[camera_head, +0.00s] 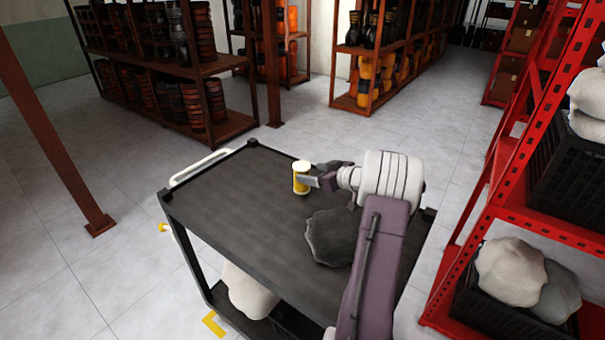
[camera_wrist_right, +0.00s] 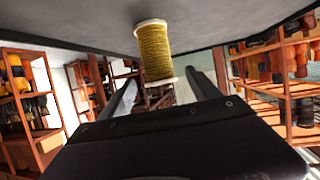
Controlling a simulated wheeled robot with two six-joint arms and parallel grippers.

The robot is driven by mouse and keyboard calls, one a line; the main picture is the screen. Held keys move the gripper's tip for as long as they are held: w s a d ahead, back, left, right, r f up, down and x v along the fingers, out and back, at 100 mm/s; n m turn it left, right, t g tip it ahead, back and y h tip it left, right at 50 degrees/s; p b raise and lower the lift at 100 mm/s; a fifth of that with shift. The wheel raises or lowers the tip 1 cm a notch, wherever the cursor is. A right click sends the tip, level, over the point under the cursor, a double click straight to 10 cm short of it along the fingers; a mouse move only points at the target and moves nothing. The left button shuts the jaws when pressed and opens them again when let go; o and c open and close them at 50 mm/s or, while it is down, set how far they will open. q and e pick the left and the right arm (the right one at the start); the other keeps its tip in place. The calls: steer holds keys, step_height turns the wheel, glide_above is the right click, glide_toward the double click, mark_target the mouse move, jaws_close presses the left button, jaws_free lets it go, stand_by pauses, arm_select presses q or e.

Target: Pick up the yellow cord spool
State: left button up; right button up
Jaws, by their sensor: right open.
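The yellow cord spool (camera_head: 301,180) stands upright on the black cart top (camera_head: 235,195), near its far edge, with a pale cap on top. My right gripper (camera_head: 313,181) is open and reaches in from the right, with its fingertips at the spool's side. The right wrist view, which looks upside down, shows the wound yellow cord (camera_wrist_right: 153,52) and pale end flanges. There the two dark fingers (camera_wrist_right: 158,85) are spread, with the spool ahead of and between them; I cannot tell whether they touch it. My left gripper is not in view.
A dark grey lumpy sack (camera_head: 332,237) lies on the cart near my right forearm. A pale sack (camera_head: 248,290) is on the cart's lower shelf. A red rack (camera_head: 500,190) stands close on the right. The left part of the cart top is clear.

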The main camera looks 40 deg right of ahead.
mark_target(308, 173)
steer(key=x, duration=0.4)
steer(key=shift+w+d+f+p, duration=0.1)
steer(key=shift+d+f+p, duration=0.2)
steer(key=shift+f+p, duration=0.05)
steer(key=shift+w+a+p, duration=0.25)
steer(key=shift+w+p, duration=0.15)
steer(key=shift+w, duration=0.15)
steer(key=shift+w+a+p, duration=0.2)
steer(key=shift+w+p, duration=0.15)
steer(key=shift+w, duration=0.2)
steer(key=shift+w+f, duration=0.7)
steer(key=shift+w, duration=0.25)
steer(key=shift+w+d+f, duration=0.1)
steer(key=shift+w, duration=0.05)
steer(key=shift+c, duration=1.2)
steer(key=c, duration=0.6)
jaws_close()
step_height(308, 173, up, 10)
steer(key=shift+r, duration=0.1)
